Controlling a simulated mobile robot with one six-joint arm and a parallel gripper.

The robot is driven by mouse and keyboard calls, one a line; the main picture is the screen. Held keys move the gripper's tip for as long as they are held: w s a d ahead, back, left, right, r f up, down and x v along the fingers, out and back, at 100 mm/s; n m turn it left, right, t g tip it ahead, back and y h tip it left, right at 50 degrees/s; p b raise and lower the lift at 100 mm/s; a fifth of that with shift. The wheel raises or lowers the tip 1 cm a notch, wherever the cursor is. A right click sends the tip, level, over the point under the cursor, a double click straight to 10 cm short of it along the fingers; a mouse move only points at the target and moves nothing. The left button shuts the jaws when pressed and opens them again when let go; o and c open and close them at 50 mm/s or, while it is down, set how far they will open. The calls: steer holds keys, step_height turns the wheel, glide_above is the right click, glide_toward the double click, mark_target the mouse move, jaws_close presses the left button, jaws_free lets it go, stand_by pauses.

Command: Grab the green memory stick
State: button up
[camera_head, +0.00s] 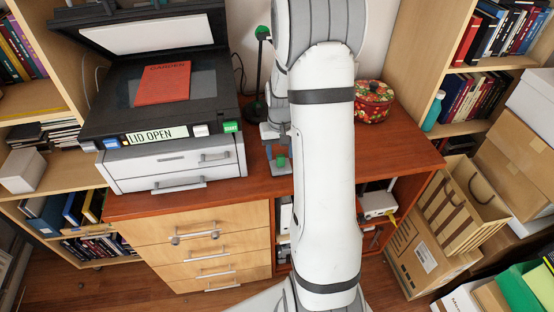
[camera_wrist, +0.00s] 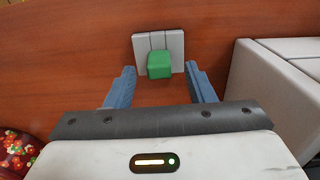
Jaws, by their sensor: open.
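The green memory stick (camera_wrist: 159,66) stands out from a light grey slotted plate (camera_wrist: 174,42) on the brown desk. In the head view, the stick (camera_head: 281,162) shows as a small green block near the desk's front edge, beside the printer. My gripper (camera_wrist: 160,69) is open, with one blue-grey finger on each side of the stick in the wrist view. Gaps show between the fingers and the stick, and nothing is held. In the head view, my gripper (camera_head: 279,148) is partly hidden by my arm. I cannot tell its exact height above the desk.
A printer (camera_head: 180,165) with its lid up and a red book (camera_head: 163,84) on its glass stands left of the gripper. A black lamp stand (camera_head: 259,75) is behind. A floral tin (camera_head: 373,102) sits to the right. Desk space (camera_head: 404,146) at the right is bare.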

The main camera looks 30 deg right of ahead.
steer(key=shift+f, duration=1.1)
steer(key=c, duration=1)
